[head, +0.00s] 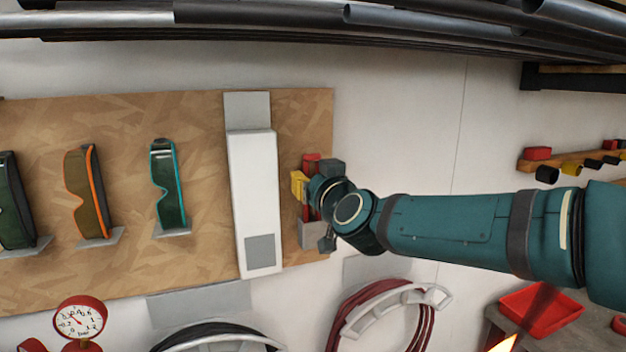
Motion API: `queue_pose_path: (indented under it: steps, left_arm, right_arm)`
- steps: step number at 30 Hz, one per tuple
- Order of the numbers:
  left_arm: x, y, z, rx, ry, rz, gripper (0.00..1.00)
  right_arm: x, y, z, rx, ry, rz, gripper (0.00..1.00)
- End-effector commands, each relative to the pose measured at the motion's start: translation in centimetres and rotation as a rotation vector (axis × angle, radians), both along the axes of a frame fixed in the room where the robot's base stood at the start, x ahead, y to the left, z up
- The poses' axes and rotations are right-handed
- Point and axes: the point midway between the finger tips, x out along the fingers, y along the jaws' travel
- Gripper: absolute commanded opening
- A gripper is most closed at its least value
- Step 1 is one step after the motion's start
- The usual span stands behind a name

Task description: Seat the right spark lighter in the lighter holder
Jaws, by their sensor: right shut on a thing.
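My right gripper (318,196) reaches in from the right to the right edge of the wooden board and is shut on a red spark lighter (311,161). The red body runs up and down behind the fingers, and much of it is hidden. A yellow block (299,186) shows just left of the fingers; I cannot tell whether it is part of the lighter. A grey bracket (311,236), which looks like the lighter holder, is on the board just below. The gripper partly covers it, so I cannot tell whether the lighter touches it. My left gripper is not in view.
A tall white box (254,185) stands close left of the gripper on the wooden board (205,110). Several safety goggles (168,190) hang farther left. Below are a hose coil on a white rack (395,296), a red gauge (80,318) and a red tray (541,306).

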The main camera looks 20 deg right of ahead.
Motion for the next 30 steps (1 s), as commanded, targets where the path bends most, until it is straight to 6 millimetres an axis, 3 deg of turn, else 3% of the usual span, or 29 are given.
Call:
queue_pose_path:
  steps: [21, 22, 24, 30]
  left_arm:
    - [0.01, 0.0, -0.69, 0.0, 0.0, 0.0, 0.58]
    - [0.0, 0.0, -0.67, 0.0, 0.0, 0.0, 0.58]
    - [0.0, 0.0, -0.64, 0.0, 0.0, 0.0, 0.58]
    - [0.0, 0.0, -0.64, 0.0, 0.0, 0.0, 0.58]
  right_arm:
    - [0.01, 0.01, -0.82, 0.0, 0.0, 0.0, 0.06]
    - [0.01, 0.01, -0.81, 0.0, 0.0, 0.0, 0.43]
    - [0.01, 0.01, -0.79, 0.0, 0.0, 0.0, 0.64]
    - [0.01, 0.0, -0.78, 0.0, 0.0, 0.0, 0.64]
